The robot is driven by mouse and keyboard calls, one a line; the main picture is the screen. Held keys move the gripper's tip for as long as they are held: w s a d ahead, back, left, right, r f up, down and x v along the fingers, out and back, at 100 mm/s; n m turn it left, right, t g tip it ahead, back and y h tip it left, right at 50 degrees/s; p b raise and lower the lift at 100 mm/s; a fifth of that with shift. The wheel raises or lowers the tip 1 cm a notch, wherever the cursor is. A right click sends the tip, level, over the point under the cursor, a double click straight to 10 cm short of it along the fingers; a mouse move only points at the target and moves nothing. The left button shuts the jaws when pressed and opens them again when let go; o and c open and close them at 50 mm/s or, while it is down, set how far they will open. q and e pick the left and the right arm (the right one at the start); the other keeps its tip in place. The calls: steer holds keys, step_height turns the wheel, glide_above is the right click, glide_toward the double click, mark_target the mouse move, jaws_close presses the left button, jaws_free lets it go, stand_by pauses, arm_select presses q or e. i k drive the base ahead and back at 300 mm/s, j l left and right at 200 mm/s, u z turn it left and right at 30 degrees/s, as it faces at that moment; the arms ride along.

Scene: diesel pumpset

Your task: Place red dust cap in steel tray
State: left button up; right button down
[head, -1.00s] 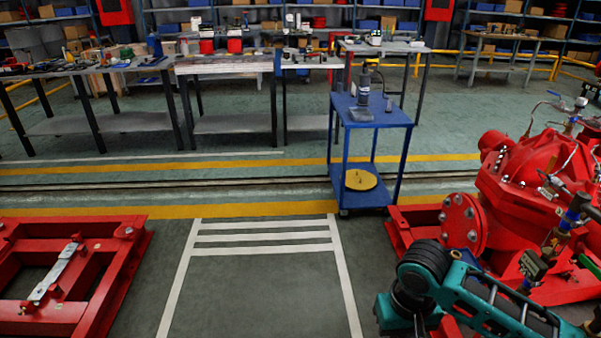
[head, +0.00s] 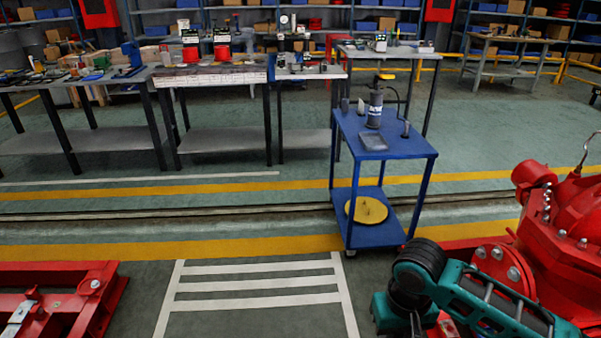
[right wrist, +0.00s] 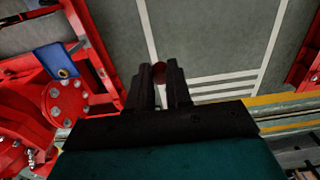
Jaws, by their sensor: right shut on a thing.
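The red dust cap (right wrist: 159,68) shows as a small dark red round shape between the fingertips of my right gripper (right wrist: 159,80) in the right wrist view. That gripper is shut on it, and the fingers hide part of the cap. In the head view, a small grey tray (head: 373,142), which looks like the steel tray, lies on the top shelf of the blue cart (head: 408,148). The right gripper is apart from the tray. My left gripper is in neither view.
A yellow disc (head: 366,210) lies on the cart's lower shelf. The red pump (head: 562,225) stands at the right and a red frame (head: 60,292) at the lower left. Workbenches (head: 215,74) line the back. The striped floor before the cart is clear.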

mark_target(373, 144)
steer(key=i+j+z, duration=0.15)
steer(key=i, duration=1)
steer(key=i+z, duration=0.35)
steer(key=i, duration=0.8)
